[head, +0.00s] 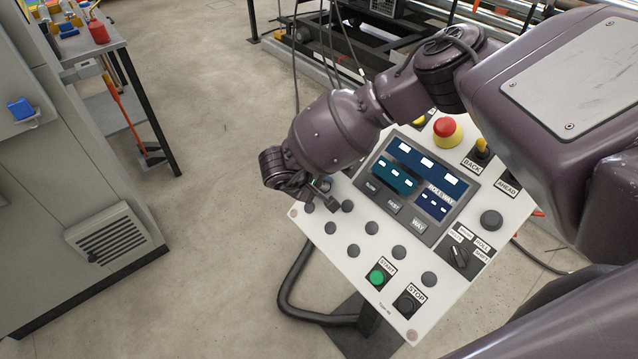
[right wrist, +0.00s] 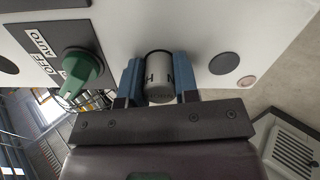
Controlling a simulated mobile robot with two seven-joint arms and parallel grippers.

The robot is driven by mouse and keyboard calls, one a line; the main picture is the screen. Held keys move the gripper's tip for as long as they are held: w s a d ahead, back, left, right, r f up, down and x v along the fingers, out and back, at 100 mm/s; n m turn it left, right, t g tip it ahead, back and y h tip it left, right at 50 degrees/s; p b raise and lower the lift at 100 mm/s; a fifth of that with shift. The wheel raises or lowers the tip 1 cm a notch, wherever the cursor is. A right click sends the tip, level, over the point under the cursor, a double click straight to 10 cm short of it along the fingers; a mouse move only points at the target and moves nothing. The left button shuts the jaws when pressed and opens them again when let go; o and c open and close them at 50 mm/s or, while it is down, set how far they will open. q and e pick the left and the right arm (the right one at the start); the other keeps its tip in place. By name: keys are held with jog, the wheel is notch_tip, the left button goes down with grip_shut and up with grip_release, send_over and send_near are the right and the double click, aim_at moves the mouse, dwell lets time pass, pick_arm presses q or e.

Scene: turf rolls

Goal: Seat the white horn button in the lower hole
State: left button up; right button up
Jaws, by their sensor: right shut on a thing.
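My right gripper (head: 322,194) is over the left corner of the tilted white control panel (head: 330,268). In the right wrist view, its two blue fingers (right wrist: 160,82) are shut on a pale grey-white cylindrical button (right wrist: 158,76) with dark markings. The button is close to the panel face; its far end is hidden, so I cannot tell whether it is in a hole. A dark round spot (right wrist: 224,63) shows beside it in the panel. In the head view several dark round spots, one of them here (head: 353,250), line the panel; I cannot tell which is the lower hole. My left gripper is not in view.
The panel carries a green start button (head: 376,277), a screen (head: 415,175), and a red emergency stop (head: 447,131). A green selector knob (right wrist: 82,72) is close beside the right gripper. A grey cabinet (head: 60,200) stands left; the floor between is clear.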

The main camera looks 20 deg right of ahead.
jog(key=o, duration=1.1)
jog(key=v, duration=1)
jog(key=shift+s+a+r, duration=0.1)
jog(key=shift+a+r, duration=0.1)
jog(key=shift+r, duration=0.15)
